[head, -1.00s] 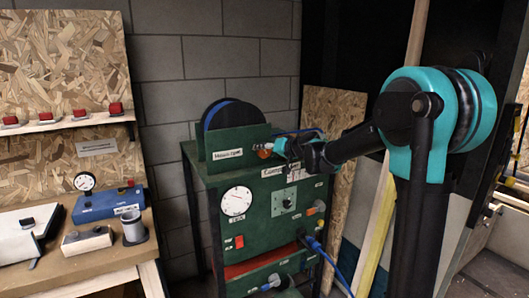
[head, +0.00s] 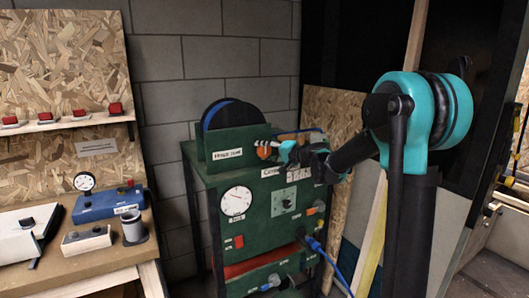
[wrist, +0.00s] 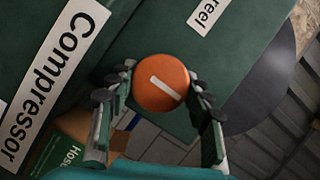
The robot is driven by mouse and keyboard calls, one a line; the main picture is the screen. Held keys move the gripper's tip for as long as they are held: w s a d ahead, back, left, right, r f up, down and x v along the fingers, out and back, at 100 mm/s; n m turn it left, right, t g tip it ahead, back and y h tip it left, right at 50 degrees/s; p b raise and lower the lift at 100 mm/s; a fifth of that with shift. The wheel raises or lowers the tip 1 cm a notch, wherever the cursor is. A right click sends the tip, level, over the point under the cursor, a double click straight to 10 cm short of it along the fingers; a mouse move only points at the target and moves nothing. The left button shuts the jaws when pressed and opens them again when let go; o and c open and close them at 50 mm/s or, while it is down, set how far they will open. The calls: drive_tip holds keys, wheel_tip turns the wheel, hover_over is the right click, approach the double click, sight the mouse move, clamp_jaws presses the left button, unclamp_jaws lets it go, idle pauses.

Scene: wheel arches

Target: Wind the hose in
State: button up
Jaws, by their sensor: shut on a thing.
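The hose reel (head: 222,114) is a black drum with blue hose on it, standing behind a green panel on top of the green compressor cabinet (head: 232,180). An orange round knob with a white bar (wrist: 161,84) sits at the reel panel; it also shows in the head view (head: 264,150). My gripper (wrist: 155,85) has its two fingers on either side of the knob and is shut on it; in the head view it reaches in from the right. Blue hose (head: 330,262) comes from a connector at the cabinet's lower right and runs down.
A wooden bench (head: 85,262) on the left carries a blue gauge box (head: 108,203), a grey cup and a small block. A shelf above holds several red-topped items. A leaning board stands right of the cabinet.

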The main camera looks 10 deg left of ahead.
idle(0.3)
drive_tip(key=o, duration=1.2)
drive_tip(key=shift+c, duration=0.2)
drive_tip(key=v, duration=1.2)
drive_tip(key=s+d+f+g+h, duration=0.1)
drive_tip(key=s+d+f+h, duration=0.3)
drive_tip(key=s+f, duration=0.5)
drive_tip(key=s+d+f+n+g+h, duration=0.1)
drive_tip(key=s+d+f+h, duration=0.3)
drive_tip(key=s+d+f, duration=0.4)
drive_tip(key=s+d+f+n+g+h, duration=0.1)
drive_tip(key=s+d+f+g+h, duration=0.2)
drive_tip(key=s+f, duration=0.9)
drive_tip(key=s+d+h, duration=0.2)
drive_tip(key=d, duration=0.2)
drive_tip(key=shift+s, duration=0.3)
